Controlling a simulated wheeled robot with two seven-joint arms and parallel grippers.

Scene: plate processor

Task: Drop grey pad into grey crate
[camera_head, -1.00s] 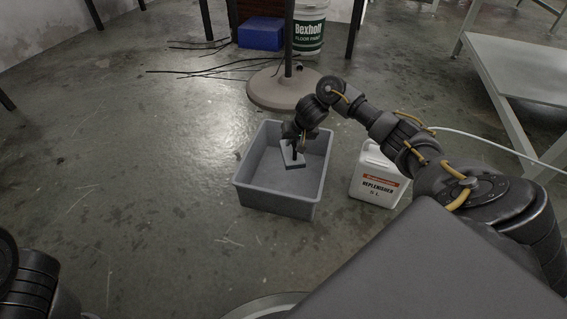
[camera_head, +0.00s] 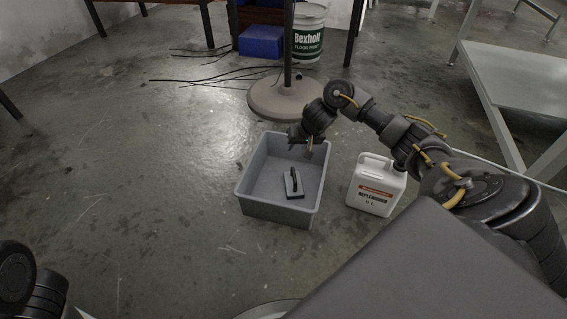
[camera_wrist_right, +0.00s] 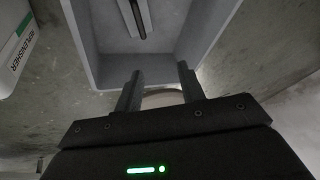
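The grey crate (camera_head: 251,205) stands on the floor, open at the top. The grey pad (camera_head: 298,193), with a dark upright handle, is inside the crate towards its right side and looks to be on the bottom. In the right wrist view the crate (camera_wrist_right: 90,75) lies beyond my fingers, and the pad's dark handle (camera_wrist_right: 138,18) shows at the top edge. My right gripper (camera_head: 309,150) is above the crate's far right part, apart from the pad. Its fingers (camera_wrist_right: 159,82) are spread with nothing between them. My left gripper is out of view; only part of that arm shows.
A white replenisher jug (camera_head: 376,187) stands just right of the crate. A round pedestal base (camera_head: 285,97) is behind it, with a paint bucket (camera_head: 308,35) and blue box (camera_head: 262,42) farther back. A metal table (camera_head: 520,75) is at right. The floor left of the crate is clear.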

